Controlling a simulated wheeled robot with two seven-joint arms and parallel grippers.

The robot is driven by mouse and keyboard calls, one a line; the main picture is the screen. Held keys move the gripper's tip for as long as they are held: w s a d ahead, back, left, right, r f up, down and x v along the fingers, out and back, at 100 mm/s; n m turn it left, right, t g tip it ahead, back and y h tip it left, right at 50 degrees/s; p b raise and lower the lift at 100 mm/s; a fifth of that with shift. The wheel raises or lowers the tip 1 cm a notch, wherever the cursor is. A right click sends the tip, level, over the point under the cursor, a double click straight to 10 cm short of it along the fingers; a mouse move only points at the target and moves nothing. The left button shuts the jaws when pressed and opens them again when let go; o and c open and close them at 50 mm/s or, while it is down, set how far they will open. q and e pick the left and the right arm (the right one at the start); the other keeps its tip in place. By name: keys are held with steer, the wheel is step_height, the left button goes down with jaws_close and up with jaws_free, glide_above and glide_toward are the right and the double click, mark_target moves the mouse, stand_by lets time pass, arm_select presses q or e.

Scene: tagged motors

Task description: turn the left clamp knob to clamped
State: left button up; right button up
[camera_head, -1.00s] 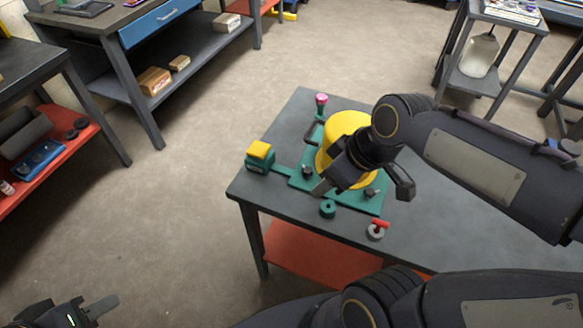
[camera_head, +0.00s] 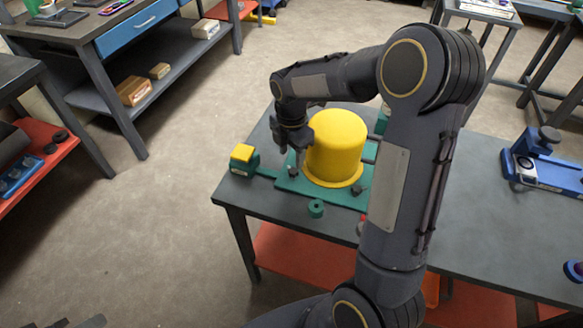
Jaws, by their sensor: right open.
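A yellow cylindrical motor housing (camera_head: 336,142) stands upright on a green fixture plate (camera_head: 330,193) on the grey workbench. The left clamp knob (camera_head: 292,171) is a small dark knob at the plate's left side, partly hidden by my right gripper. Another dark knob (camera_head: 359,189) sits at the plate's front right. My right gripper (camera_head: 297,161) is open and points down just left of the yellow housing, right at the left knob; whether it touches the knob I cannot tell. Only a tip of my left gripper (camera_head: 92,322) shows at the bottom left edge.
A green block with a yellow top (camera_head: 243,157) stands left of the plate, joined by a green strip. My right arm hides the bench's middle. A blue device (camera_head: 540,160) sits at the right.

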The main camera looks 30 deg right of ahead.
mark_target(292, 172)
step_height(292, 172, down, 6)
steer(key=shift+f, duration=0.15)
steer(key=shift+c, duration=0.4)
steer(key=c, duration=0.9)
